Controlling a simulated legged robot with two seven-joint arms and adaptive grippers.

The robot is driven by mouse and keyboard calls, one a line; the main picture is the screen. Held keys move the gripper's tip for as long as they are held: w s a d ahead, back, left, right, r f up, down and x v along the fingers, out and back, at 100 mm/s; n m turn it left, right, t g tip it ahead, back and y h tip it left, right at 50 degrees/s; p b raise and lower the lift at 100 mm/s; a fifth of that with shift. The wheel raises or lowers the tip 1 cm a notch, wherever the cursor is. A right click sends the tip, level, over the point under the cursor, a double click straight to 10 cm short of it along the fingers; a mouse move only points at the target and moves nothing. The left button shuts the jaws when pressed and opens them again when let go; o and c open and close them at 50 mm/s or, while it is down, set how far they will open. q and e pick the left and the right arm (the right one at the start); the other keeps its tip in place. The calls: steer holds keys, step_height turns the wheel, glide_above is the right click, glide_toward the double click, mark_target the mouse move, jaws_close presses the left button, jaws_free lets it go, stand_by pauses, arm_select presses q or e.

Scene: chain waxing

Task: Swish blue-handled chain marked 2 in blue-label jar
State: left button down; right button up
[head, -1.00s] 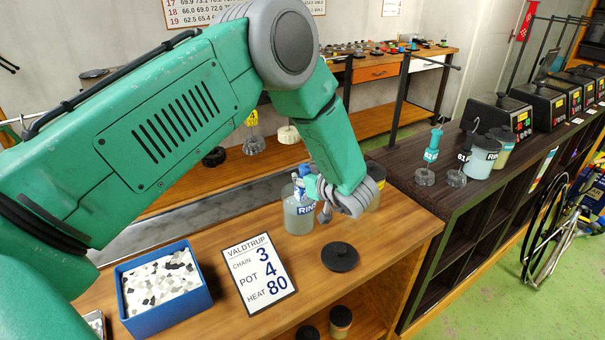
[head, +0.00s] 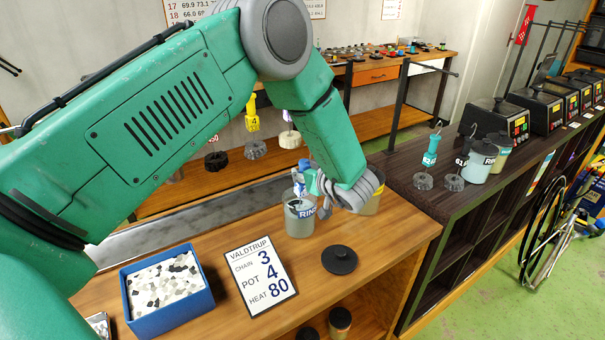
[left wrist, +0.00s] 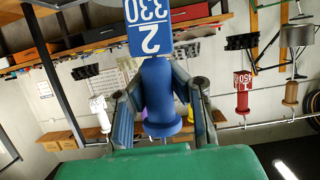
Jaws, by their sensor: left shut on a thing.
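My left gripper (head: 314,188) is over the near workbench. In the left wrist view its fingers are closed around a blue handle (left wrist: 160,95) with a blue tag (left wrist: 150,28) marked 2 and 330. My right gripper is not in view.
A second, yellowish jar (head: 371,199) stands just right of the gripper. A black lid (head: 340,258), a sign card (head: 260,276) and a blue tray of chips (head: 209,300) lie on the bench. More chains, jars and wax pots (head: 492,121) stand on the dark shelf.

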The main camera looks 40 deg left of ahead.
arm_select(q)
step_height(320, 180, down, 2)
steer(key=shift+f+b, duration=0.2)
steer(key=shift+b, duration=0.2)
steer(key=shift+w+d+f, duration=0.1)
steer(key=shift+w+f, duration=0.1)
steer(key=shift+f, duration=0.15)
steer(key=shift+w+r, duration=0.15)
steer(key=shift+r, duration=0.15)
steer(key=r+p, duration=0.2)
steer(key=r, duration=0.1)
steer(key=shift+s+d+r, duration=0.1)
steer(key=shift+s, duration=0.1)
steer(key=shift+r, duration=0.6)
step_height(320, 180, up, 2)
steer(key=shift+w+r, duration=0.15)
steer(key=shift+r, duration=3.85)
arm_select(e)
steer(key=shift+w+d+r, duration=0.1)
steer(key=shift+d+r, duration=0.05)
